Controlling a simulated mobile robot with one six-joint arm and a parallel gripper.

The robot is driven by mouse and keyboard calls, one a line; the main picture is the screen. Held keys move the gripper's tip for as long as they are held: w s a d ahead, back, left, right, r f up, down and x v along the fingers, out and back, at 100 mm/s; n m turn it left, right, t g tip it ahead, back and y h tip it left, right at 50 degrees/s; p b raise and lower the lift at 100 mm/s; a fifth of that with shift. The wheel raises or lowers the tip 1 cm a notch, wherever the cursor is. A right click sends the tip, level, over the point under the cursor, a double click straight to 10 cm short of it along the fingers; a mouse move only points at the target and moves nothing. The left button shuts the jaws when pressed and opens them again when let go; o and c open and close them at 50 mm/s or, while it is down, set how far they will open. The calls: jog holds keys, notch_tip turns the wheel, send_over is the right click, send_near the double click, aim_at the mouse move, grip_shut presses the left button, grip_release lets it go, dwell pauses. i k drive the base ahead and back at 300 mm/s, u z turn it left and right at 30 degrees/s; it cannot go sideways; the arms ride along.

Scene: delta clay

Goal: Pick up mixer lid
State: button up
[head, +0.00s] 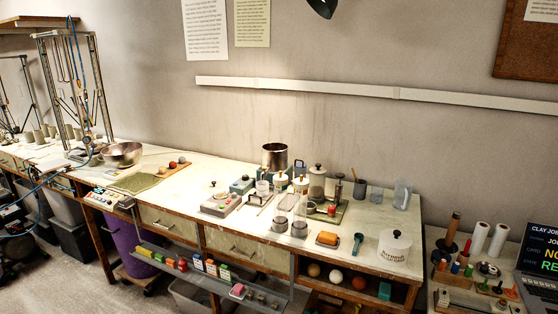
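I cannot tell for certain which thing is the mixer lid. A small dark knob (213,184) stands on the pale bench top, left of the centre; whether a flat lid lies under it is too small to tell. A shiny steel pot (275,156) stands open at the back of the bench. A white round tub (395,250) with a dark knob on its top stands at the front right. A lidded grey jar (317,181) also has a dark knob. My gripper is not in view.
A shelf with small coloured boxes (198,264) juts out in front.

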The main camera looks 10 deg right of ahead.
aim_at(212, 187)
jog(key=u, duration=0.25)
jog(key=i, duration=1)
jog(key=z, duration=0.25)
